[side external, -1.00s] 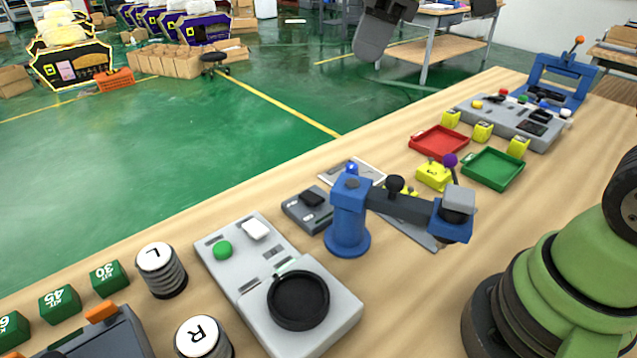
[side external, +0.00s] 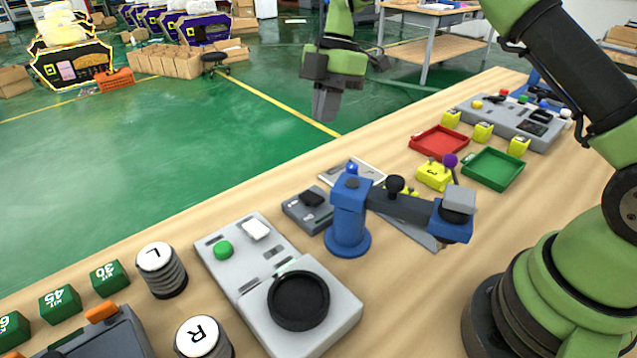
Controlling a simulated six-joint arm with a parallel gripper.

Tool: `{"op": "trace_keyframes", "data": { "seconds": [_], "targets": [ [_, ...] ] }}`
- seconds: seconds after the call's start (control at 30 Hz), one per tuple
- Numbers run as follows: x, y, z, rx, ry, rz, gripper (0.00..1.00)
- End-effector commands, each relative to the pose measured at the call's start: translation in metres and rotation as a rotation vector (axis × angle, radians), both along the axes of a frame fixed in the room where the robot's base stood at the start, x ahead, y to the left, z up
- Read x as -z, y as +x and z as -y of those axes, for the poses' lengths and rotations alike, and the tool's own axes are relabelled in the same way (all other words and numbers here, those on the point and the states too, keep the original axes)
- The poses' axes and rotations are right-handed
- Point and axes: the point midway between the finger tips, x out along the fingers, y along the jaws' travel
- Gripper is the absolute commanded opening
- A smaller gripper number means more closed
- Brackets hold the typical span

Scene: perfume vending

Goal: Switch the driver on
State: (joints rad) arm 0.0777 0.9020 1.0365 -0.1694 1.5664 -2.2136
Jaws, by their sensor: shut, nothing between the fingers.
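A small grey box with a black rocker switch (side external: 312,197) stands on the wooden table, just left of a blue post with a dark swing arm (side external: 348,220). Nothing in the picture is labelled as the driver, and I cannot read the switch position. A small blue knob or lamp (side external: 351,168) tops the post. My gripper (side external: 323,117) hangs at the top centre, pointing down, with dark fingers shut and empty. In the picture it is above the grey box and the post, clear of both.
A grey unit with a green button and round black dish (side external: 230,290) stands at the front. A red tray (side external: 439,141), a green tray (side external: 493,167) and several yellow blocks are to the right. Weights marked L (side external: 160,270) and R (side external: 203,340) stand at the left.

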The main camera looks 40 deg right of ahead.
Motion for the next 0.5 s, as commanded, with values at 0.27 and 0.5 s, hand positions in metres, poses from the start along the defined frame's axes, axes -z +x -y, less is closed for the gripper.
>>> {"op": "trace_keyframes", "data": {
  "seconds": [0.27, 0.5],
  "targets": [
    [0.017, -0.002, -0.005, 0.001, 0.000, -0.004, 0.00],
    [0.065, -0.006, -0.019, -0.001, 0.000, -0.007, 0.00]
  ]
}}
